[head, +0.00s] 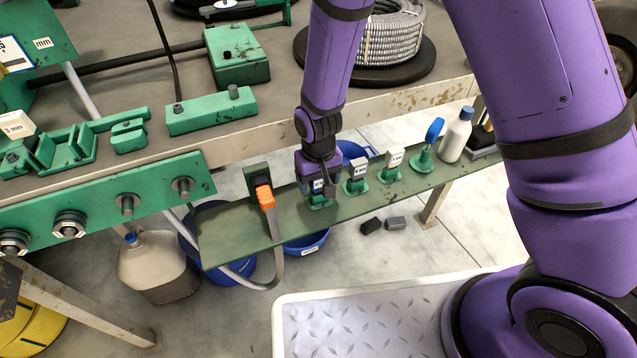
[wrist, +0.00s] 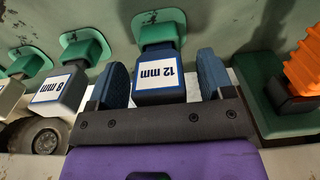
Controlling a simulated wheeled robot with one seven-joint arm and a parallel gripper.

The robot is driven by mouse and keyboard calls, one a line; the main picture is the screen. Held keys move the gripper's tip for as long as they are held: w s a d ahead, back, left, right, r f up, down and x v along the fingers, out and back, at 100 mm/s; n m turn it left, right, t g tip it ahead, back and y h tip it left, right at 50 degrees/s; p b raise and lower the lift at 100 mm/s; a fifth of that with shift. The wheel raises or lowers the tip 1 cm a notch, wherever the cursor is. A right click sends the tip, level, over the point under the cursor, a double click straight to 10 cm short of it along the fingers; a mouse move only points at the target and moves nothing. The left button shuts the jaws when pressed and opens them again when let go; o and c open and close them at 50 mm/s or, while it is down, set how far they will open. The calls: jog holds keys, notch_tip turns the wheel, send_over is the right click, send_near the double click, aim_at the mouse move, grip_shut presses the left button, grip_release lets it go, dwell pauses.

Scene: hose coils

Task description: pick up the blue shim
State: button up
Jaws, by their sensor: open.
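The blue shim (wrist: 160,82) is a dark blue block with a white "12 mm" label, seated in a green holder (wrist: 155,30) in the wrist view. My gripper (wrist: 162,78) is open around it, one finger on each side. The left finger looks close to the block; a gap shows at the right finger. In the head view my gripper (head: 319,190) is over the green shelf (head: 240,232), and the shim (head: 318,185) is mostly hidden by it.
A grey "8 mm" block (wrist: 58,90) stands in its holder next to the blue shim. An orange-ended hose (head: 265,196) is on the other side. A pale block (head: 394,157), a blue-topped piece (head: 433,131) and a white bottle (head: 456,136) stand farther right. The workbench edge (head: 260,140) is behind.

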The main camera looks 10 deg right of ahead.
jog(key=shift+c, duration=0.2)
jog(key=c, duration=1)
